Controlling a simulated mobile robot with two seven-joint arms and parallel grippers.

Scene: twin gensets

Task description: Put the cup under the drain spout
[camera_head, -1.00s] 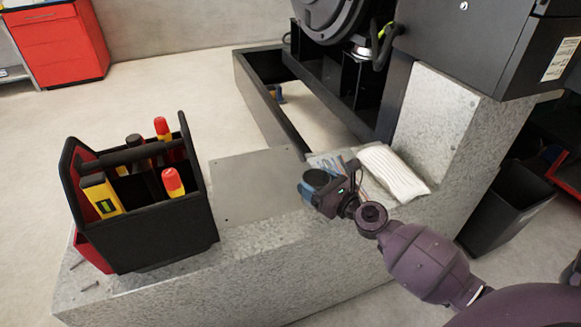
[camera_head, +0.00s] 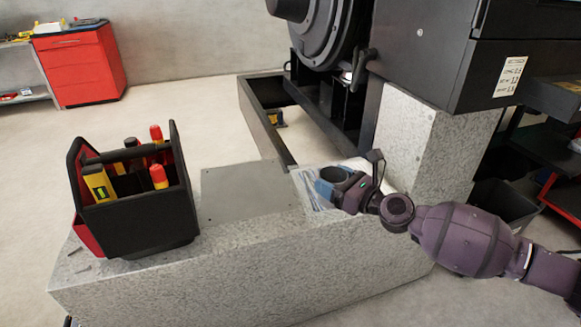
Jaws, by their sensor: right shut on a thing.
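My right gripper (camera_head: 346,190) is shut on a blue cup (camera_head: 324,188) with a dark round opening at its top. It holds the cup above the concrete ledge (camera_head: 240,265), near the grey plate's right side; the gap below is hard to judge. The gripper hides part of the cup. I cannot make out the drain spout for certain. A small yellow and blue fitting (camera_head: 276,118) shows low inside the black frame (camera_head: 262,125) under the engine (camera_head: 325,40). My left gripper is not in view.
A black and red tool carrier (camera_head: 140,215) with several tools stands on the ledge at left. A grey plate (camera_head: 240,190) lies bare beside it. A pale cloth (camera_head: 366,166) is partly hidden behind my gripper. A concrete block (camera_head: 410,140) rises at right. A red cabinet (camera_head: 80,65) stands far back.

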